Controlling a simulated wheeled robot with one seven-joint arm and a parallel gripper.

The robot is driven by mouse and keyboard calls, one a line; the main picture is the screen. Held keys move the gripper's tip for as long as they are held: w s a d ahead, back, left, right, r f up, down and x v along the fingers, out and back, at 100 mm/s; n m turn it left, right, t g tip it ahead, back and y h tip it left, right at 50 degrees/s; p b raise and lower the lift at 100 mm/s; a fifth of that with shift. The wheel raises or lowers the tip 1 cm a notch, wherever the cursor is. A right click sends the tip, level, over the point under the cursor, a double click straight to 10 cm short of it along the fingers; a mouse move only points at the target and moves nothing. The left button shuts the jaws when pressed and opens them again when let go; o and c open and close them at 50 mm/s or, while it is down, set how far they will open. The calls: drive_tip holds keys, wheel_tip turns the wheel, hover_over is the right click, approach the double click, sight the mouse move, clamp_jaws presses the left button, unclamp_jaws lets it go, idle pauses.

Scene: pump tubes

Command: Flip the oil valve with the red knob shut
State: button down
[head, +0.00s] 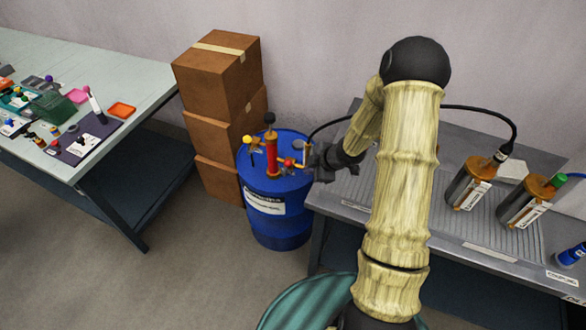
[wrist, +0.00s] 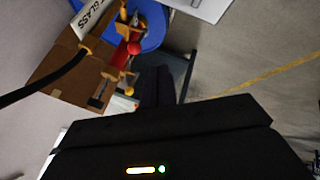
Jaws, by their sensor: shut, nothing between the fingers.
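The blue oil drum (head: 262,230) stands on the floor between the boxes and the right-hand bench. A red pump (head: 272,155) rises from its lid, with a black top knob and a yellow knob (head: 247,139) on its left. The red knob (head: 289,162) is on the pump's right side, beside my gripper (head: 318,165). In the wrist view the red knob (wrist: 134,47) and the yellow knob (wrist: 129,91) show left of my dark fingers (wrist: 156,82). My gripper is shut and empty. I cannot tell whether it touches the valve; the valve handle's angle is unclear.
A black hose (head: 330,123) runs from the pump behind my arm to the right-hand bench (head: 335,195), which bears two canisters. A cluttered table (head: 115,75) is at left, with open floor in front.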

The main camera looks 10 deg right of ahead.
sight(285, 163)
drive_tip(key=shift+a+f, duration=0.1)
drive_tip(key=shift+f, duration=0.15)
drive_tip(key=w+a+f+p, duration=0.2)
drive_tip(key=w+a+f, duration=0.1)
drive_tip(key=w+f, duration=0.5)
drive_tip(key=shift+w+a, duration=0.2)
drive_tip(key=shift+w, duration=0.05)
idle(0.4)
drive_tip(key=shift+w+a+r+p, duration=0.3)
drive_tip(key=shift+w+a+p, duration=0.05)
drive_tip(key=shift+a, duration=0.15)
drive_tip(key=shift+w+a+r+p, duration=0.3)
drive_tip(key=shift+a+p, duration=0.05)
drive_tip(key=shift+a, duration=0.1)
drive_tip(key=shift+w+a, duration=0.2)
